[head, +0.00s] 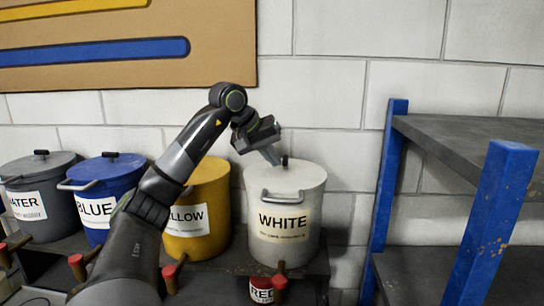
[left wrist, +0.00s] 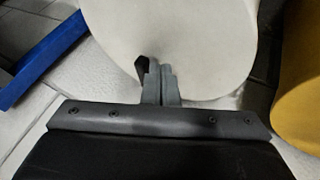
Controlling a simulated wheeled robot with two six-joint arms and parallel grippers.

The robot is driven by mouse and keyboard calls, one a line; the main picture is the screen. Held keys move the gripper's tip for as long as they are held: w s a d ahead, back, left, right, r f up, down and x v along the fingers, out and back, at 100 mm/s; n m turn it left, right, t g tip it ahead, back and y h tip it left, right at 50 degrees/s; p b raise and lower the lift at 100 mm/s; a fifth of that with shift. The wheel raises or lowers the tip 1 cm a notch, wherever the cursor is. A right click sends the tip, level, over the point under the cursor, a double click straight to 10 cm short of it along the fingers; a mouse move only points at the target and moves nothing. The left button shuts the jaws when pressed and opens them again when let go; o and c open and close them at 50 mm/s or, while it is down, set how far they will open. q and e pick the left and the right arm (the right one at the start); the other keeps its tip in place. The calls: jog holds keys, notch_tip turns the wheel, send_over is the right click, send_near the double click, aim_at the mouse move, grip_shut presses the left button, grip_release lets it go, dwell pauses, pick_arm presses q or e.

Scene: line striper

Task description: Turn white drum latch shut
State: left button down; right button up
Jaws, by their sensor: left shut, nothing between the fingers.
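The white drum (head: 312,225) stands upright on a dark shelf, with a grey handle on its front and a label reading WHITE. Its black latch (head: 284,161) stands up from the lid near the middle. My left gripper (head: 274,158) is shut and empty, its fingertips just left of the latch at lid height. In the left wrist view my shut fingers (left wrist: 161,75) reach over the pale lid (left wrist: 185,35). The dark latch (left wrist: 141,68) shows right beside them; I cannot tell whether they touch. My right gripper is out of view.
A yellow drum (head: 207,190), a blue drum (head: 107,178) and a grey water drum (head: 37,180) stand to the left. Red-tipped taps jut out below. A blue-posted rack (head: 493,215) stands at right. A board hangs on the wall.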

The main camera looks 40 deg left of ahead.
pick_arm(q)
jog(key=shift+d+n+y+p, duration=0.2)
jog(key=shift+n+y+p, duration=0.2)
jog(key=shift+n, duration=0.2)
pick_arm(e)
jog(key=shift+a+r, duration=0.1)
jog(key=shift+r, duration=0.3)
